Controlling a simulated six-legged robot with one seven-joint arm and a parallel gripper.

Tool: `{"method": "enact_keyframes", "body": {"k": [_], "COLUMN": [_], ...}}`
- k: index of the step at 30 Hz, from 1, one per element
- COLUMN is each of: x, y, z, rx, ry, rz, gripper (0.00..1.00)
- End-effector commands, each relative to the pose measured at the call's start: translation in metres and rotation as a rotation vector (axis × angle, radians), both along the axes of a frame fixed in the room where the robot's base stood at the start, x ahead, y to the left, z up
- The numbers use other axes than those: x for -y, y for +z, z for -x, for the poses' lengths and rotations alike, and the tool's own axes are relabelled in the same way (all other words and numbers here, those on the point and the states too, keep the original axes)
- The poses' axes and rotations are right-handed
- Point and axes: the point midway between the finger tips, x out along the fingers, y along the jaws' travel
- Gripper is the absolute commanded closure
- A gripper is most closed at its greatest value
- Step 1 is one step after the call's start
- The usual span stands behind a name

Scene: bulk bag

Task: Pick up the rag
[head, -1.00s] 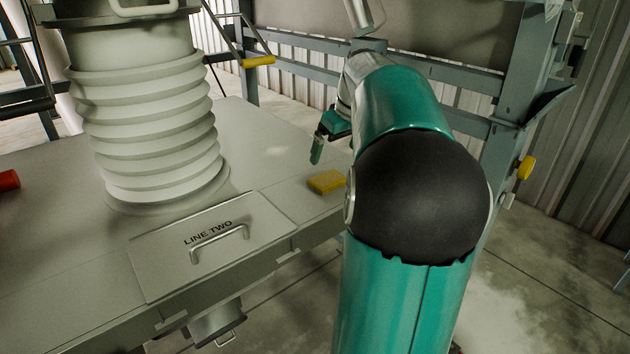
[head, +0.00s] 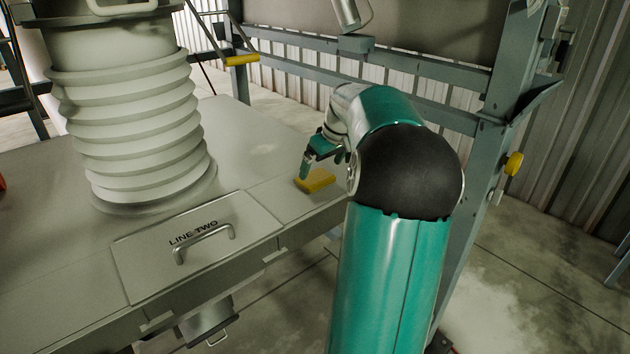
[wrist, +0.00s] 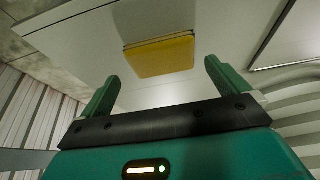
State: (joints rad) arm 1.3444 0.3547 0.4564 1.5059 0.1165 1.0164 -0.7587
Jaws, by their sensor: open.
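The rag (head: 318,181) is a folded yellow block-like cloth lying flat on the grey table top, near its right edge. It also shows in the wrist view (wrist: 160,56), ahead of my gripper. My gripper (head: 305,172) is just above and beside the rag in the head view, pointing down. In the wrist view its two green fingers (wrist: 160,80) are spread wide, with nothing between them, and the rag lies beyond the fingertips. Part of the gripper is hidden by my arm in the head view.
A ribbed pale bellows (head: 135,125) stands on the table to the left. A hatch labelled LINE TWO (head: 150,262) with a raised handle (head: 205,240) lies in front. A grey steel frame (head: 420,95) rises behind and right. The table around the rag is clear.

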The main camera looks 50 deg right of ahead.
Motion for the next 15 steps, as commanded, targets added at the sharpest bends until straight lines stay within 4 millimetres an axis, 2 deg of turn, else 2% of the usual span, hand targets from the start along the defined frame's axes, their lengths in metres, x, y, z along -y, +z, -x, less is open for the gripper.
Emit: {"method": "enact_keyframes", "body": {"k": [9,15], "x": [0.003,0.004], "y": [-0.038,-0.046], "z": [-0.02,-0.023], "rx": [-0.001,0.0], "ry": [0.003,0.002], "rz": [-0.003,0.0], "gripper": [0.0,0.0]}}
